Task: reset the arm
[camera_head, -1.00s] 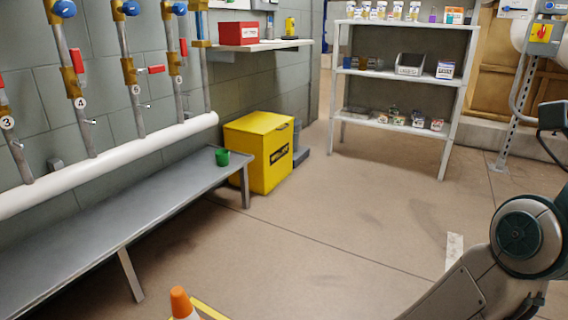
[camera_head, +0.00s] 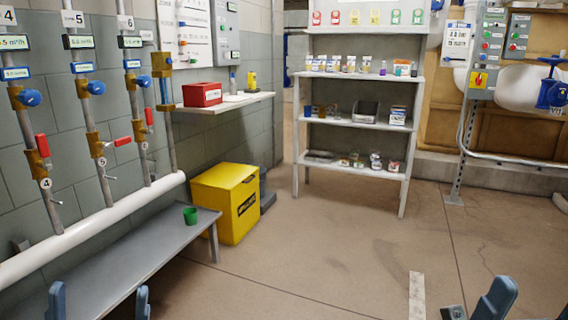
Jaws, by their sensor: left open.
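My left gripper (camera_head: 100,290) shows at the bottom left edge, its two blue fingers apart with nothing visible between them. It is in front of the grey bench (camera_head: 130,262). Part of what looks like my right gripper (camera_head: 490,300) shows at the bottom right edge. One blue finger is clear, with a dark part beside it. The rest is cut off by the frame, so its opening cannot be judged.
Pipes with valves (camera_head: 90,88) line the left wall. A grey shelf unit (camera_head: 352,122) with small goods stands at the back. The floor (camera_head: 340,240) between is clear.

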